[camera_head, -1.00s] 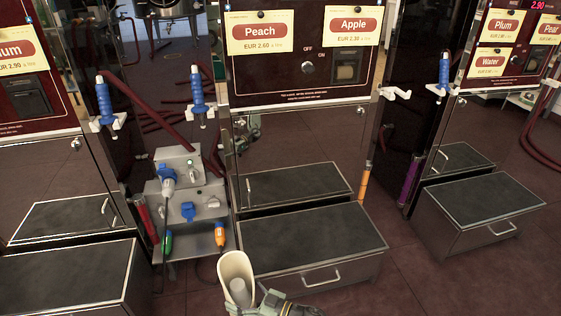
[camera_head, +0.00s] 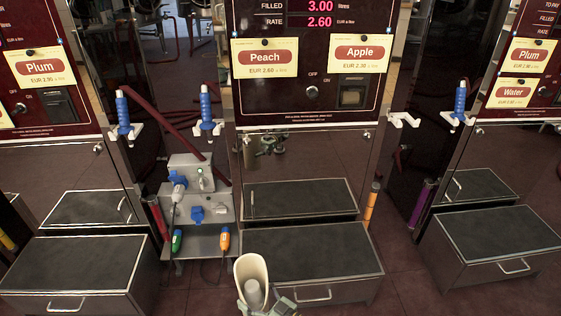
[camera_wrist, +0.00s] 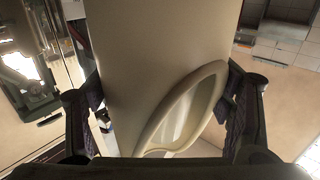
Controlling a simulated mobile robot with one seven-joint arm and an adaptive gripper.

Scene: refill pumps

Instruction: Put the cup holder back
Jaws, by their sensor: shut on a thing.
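The cup holder, a cream tube with a slanted open end (camera_head: 250,267), is at the bottom centre of the head view, in front of the Peach and Apple pump. A grey rounded part shows inside its opening; I cannot tell what it is. My gripper (camera_head: 270,306) is partly cut off by the lower edge there. In the wrist view the cup holder (camera_wrist: 160,50) fills the middle, with its oval opening low right. My gripper (camera_wrist: 163,105) is shut on it, one finger on each side.
The Peach and Apple pump (camera_head: 300,160) has a dark-topped step box (camera_head: 312,250) at its foot. An empty white bracket (camera_head: 403,120) is on its right side. A grey socket unit (camera_head: 195,205) with cables stands to its left. Blue-handled nozzles (camera_head: 206,108) hang in white brackets.

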